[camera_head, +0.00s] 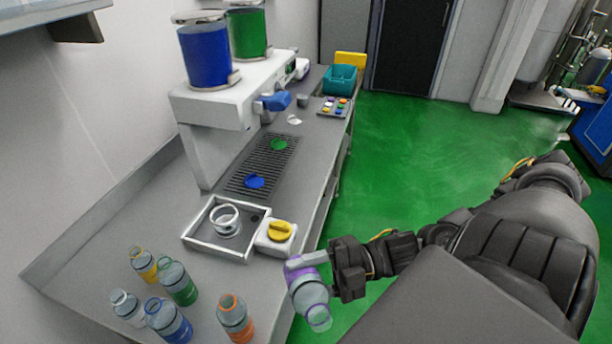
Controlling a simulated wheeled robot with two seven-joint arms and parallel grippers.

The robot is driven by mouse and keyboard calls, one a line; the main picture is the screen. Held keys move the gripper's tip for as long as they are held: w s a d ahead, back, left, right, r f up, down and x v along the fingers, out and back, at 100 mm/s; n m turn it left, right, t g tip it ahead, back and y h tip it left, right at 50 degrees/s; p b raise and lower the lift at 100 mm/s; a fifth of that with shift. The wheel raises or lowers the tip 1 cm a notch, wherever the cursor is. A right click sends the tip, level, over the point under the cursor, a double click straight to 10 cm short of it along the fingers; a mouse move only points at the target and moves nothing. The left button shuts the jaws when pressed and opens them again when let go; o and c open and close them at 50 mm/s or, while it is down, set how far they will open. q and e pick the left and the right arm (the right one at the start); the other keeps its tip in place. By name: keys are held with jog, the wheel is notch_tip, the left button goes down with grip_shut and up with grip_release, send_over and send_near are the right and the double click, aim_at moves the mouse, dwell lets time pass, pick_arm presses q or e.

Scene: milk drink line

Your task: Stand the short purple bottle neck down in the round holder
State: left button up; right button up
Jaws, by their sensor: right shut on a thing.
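The short purple bottle (309,294) is clear grey with a purple band. My right gripper (318,270) is shut on it, just past the counter's front edge. The bottle is tilted, with its narrower neck end pointing down toward the lower right. The round holder (226,219) is a pale ring in a square white-rimmed tray on the counter. It is empty and lies to the left of and beyond my right gripper. My left gripper is not in view.
Several bottles with coloured bands, such as the orange one (235,318) and the green one (177,284), stand on the near counter. A white box with a yellow knob (279,231) sits between the tray and the counter edge. The dispenser (225,100) stands behind.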

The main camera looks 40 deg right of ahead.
jog(key=n, duration=0.6)
dwell(0.3)
jog(key=n, duration=0.6)
jog(key=shift+b, duration=0.3)
jog(key=n, duration=0.3)
jog(key=shift+f+n+b, duration=0.1)
jog(key=shift+n+b, duration=0.2)
jog(key=shift+n, duration=1.2)
